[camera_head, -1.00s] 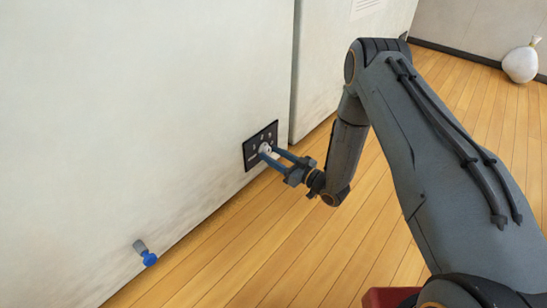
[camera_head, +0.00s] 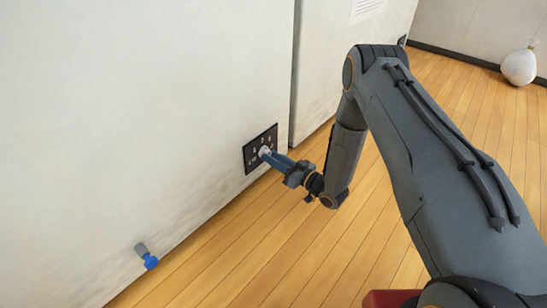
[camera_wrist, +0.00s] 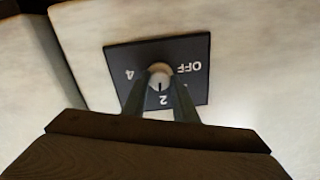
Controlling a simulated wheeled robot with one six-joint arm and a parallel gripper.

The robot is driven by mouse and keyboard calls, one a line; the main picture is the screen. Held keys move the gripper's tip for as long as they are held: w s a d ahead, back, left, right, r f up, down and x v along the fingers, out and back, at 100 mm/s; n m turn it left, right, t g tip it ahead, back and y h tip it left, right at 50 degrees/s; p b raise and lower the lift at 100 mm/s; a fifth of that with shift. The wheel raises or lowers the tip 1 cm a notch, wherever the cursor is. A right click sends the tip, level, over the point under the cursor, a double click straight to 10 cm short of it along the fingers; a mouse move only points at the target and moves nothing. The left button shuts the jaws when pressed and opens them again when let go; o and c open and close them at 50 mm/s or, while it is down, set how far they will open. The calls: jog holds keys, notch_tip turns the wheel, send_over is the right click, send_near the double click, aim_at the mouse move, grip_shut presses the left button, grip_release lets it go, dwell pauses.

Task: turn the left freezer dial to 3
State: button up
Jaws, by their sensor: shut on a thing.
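A dark dial plate (camera_head: 250,160) is set low in the pale freezer front (camera_head: 150,90). In the wrist view the plate (camera_wrist: 122,56) appears upside down, with OFF, 4 and 2 readable; other marks are hidden behind my fingers. The light round dial (camera_wrist: 160,73) is at its middle, and its dark line points down in the picture, toward the 2. My gripper (camera_head: 270,156) reaches the plate from the right. In the wrist view its fingers (camera_wrist: 160,88) lie on both sides of the dial, shut on it.
A blue-tipped fitting (camera_head: 148,257) sticks out low on the same freezer front. Another pale cabinet (camera_head: 335,45) stands beyond a gap. A white sack (camera_head: 519,67) lies far right by the wall. The wooden floor (camera_head: 260,250) in front is clear.

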jog(key=m+p, duration=0.2)
jog(key=m, duration=0.2)
jog(key=shift+s+r, duration=0.1)
jog(key=shift+s, duration=0.05)
jog(key=m+p, duration=0.2)
jog(key=m, duration=0.2)
jog(key=shift+a, duration=0.1)
jog(key=shift+m, duration=0.4)
jog(key=o, duration=1.1)
jog(key=p+v, duration=0.3)
jog(key=v, duration=0.5)
